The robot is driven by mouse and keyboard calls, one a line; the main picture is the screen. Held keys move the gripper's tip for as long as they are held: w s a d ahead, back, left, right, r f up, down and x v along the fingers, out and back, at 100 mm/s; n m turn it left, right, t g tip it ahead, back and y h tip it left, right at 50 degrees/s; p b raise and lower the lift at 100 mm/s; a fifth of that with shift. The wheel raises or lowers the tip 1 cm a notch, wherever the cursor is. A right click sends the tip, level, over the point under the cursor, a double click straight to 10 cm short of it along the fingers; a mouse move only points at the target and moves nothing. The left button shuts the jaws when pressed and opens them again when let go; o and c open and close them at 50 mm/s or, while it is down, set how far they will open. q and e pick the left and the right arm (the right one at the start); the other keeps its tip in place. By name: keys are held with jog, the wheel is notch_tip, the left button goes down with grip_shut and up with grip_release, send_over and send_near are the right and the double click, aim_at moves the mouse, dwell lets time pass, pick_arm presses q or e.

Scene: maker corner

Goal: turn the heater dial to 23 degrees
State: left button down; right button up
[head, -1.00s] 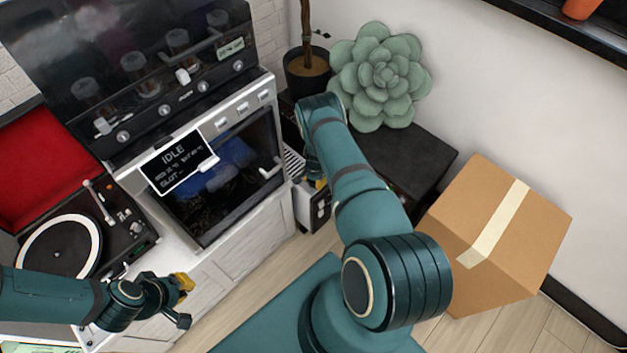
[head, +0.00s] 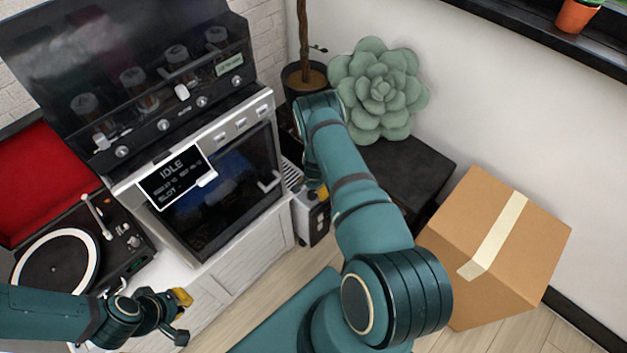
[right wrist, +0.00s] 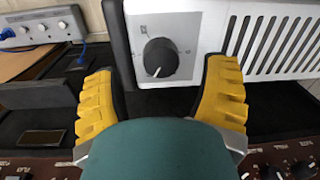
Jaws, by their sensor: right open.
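The black heater dial (right wrist: 159,56) is on the heater's white front panel (right wrist: 195,25) in the right wrist view. Its white pointer line points down and slightly left. The small panel marks are too small to read. My right gripper (right wrist: 161,74) is open, with its yellow fingers on either side of the dial and no visible contact. In the head view, the heater (head: 314,222) is partly hidden behind my right arm, and the dial cannot be made out. My left gripper (head: 181,317) is away at the lower left; its opening is unclear.
A vented grille (right wrist: 285,40) is right of the dial. A grey device (right wrist: 40,28) with a blue cable is at left. In the head view, an oven-like machine (head: 225,190), a record player (head: 60,265), a succulent (head: 380,88) and a cardboard box (head: 480,290) stand around.

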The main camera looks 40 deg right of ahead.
aim_at(312, 193)
notch_tip(312, 193, up, 9)
jog(key=shift+s+f, duration=0.15)
jog(key=shift+s, duration=0.15)
jog(key=f+n, duration=0.4)
jog(key=n, duration=0.4)
jog(key=f+n, duration=0.4)
jog(key=n, duration=0.4)
jog(key=w+f+n, duration=0.1)
jog(key=f+n, duration=0.3)
jog(key=n, duration=0.4)
jog(key=shift+g, duration=0.3)
jog(key=shift+r, duration=0.1)
jog(key=c, duration=1.2)
